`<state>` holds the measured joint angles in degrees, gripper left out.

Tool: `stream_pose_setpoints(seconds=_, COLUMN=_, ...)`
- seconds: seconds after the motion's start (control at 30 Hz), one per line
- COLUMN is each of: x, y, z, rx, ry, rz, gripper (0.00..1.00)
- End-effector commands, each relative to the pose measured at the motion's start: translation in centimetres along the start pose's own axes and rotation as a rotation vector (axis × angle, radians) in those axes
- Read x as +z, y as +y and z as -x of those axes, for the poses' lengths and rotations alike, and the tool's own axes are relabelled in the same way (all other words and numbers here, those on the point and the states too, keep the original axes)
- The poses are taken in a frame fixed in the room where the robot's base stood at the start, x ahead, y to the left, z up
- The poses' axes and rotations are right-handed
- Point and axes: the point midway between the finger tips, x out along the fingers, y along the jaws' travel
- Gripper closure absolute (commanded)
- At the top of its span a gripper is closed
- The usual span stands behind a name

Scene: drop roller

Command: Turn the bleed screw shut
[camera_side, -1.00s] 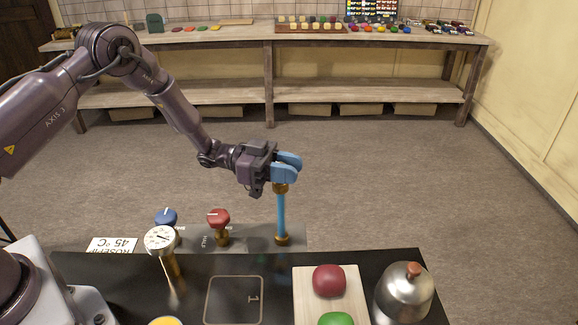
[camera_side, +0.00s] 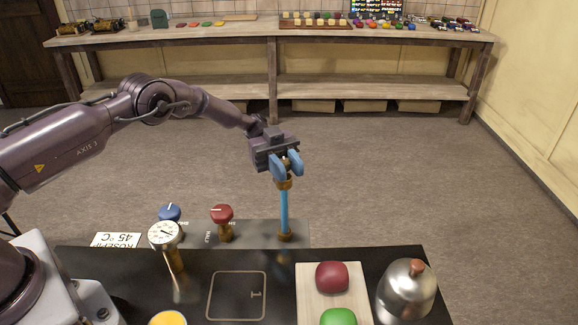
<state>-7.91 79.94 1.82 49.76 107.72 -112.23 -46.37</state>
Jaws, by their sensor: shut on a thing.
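A blue upright tube (camera_side: 284,212) with brass fittings at its top and foot stands at the back right of the black worktop. The bleed screw appears to be at its top, by the upper brass fitting (camera_side: 284,184). My gripper (camera_side: 286,165) is at the top of this tube with its two blue fingers shut on the screw. The fingers hide most of the screw, so its turn position cannot be seen.
A red knob (camera_side: 222,213), a blue knob (camera_side: 169,212) and a round gauge (camera_side: 165,235) stand to the left. In front are a board (camera_side: 310,304) with red and green pieces and a metal dome (camera_side: 407,289). Floor behind is clear.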

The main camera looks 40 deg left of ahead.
Motion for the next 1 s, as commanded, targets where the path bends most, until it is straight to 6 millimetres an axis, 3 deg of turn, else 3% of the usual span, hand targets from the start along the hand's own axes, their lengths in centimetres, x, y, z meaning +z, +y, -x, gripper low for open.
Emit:
stream_pose_setpoints(seconds=0.67, x=-0.17, y=0.14, z=-0.11, rx=0.066, ry=0.006, rz=-0.002, gripper=0.96)
stream_pose_setpoints(seconds=0.7, x=-0.18, y=0.14, z=-0.12, rx=0.067, ry=0.007, rz=-0.002, gripper=0.66)
stream_pose_setpoints(seconds=0.77, x=-0.17, y=0.13, z=-0.12, rx=0.066, ry=0.006, rz=-0.002, gripper=0.52)
stream_pose_setpoints(seconds=0.8, x=-0.15, y=0.13, z=-0.11, rx=0.065, ry=0.006, rz=-0.002, gripper=0.48)
stream_pose_setpoints(seconds=1.0, x=-0.09, y=0.11, z=-0.07, rx=0.063, ry=0.004, rz=-0.001, gripper=0.48)
